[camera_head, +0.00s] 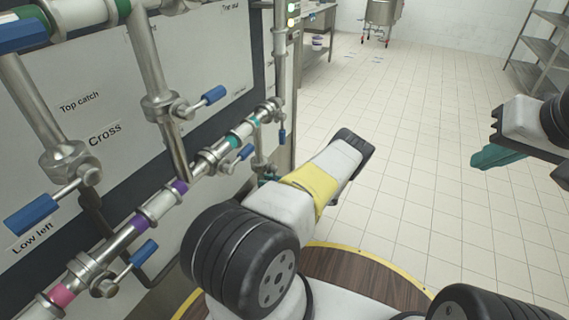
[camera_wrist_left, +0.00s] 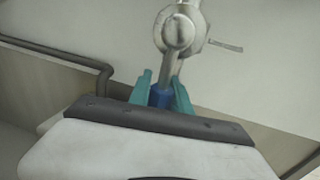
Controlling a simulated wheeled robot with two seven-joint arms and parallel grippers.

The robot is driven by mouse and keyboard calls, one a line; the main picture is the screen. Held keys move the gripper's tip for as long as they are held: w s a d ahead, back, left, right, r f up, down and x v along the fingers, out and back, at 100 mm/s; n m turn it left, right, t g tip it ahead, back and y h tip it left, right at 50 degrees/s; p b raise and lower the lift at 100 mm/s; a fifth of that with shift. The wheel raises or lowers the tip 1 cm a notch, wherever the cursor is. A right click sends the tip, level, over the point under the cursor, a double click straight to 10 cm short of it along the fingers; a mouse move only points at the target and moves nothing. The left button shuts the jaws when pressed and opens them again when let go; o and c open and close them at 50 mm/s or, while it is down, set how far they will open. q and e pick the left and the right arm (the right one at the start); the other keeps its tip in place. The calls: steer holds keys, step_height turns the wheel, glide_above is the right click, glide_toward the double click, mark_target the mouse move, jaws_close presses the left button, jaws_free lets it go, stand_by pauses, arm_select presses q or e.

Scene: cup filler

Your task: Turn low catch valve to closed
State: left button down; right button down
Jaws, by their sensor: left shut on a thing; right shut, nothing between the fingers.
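In the left wrist view a steel valve (camera_wrist_left: 180,32) has a short stem ending in a blue handle (camera_wrist_left: 160,96). My left gripper (camera_wrist_left: 161,94) has its teal fingers on both sides of this handle and is shut on it. In the head view my left gripper is mostly hidden behind my own arm; a bit of teal shows beside a small valve (camera_head: 259,158) under the pipe. No "Low catch" label is readable, so I cannot confirm the valve's name. My right gripper (camera_head: 497,157) is shut and empty, over the floor at the right.
A dark bent tube (camera_wrist_left: 75,60) runs beside the held valve. The tiled floor (camera_head: 420,120) is open; a shelf rack (camera_head: 540,60) stands far right.

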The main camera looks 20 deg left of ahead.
arm_select(q)
steer(key=shift+s, duration=0.1)
steer(key=s+r+m+t+y, duration=0.2)
steer(key=s+r+m+t, duration=0.2)
steer(key=m, duration=1.6)
steer(key=shift+s+a+r, duration=0.2)
steer(key=shift+s+r, duration=0.85)
steer(key=shift+r, duration=0.7)
steer(key=c, duration=1.2)
jaws_free()
steer(key=d, duration=0.2)
steer(key=d+f, duration=0.1)
steer(key=d, duration=0.4)
steer(key=shift+s+d+f, duration=0.25)
steer(key=shift+d+f, duration=0.05)
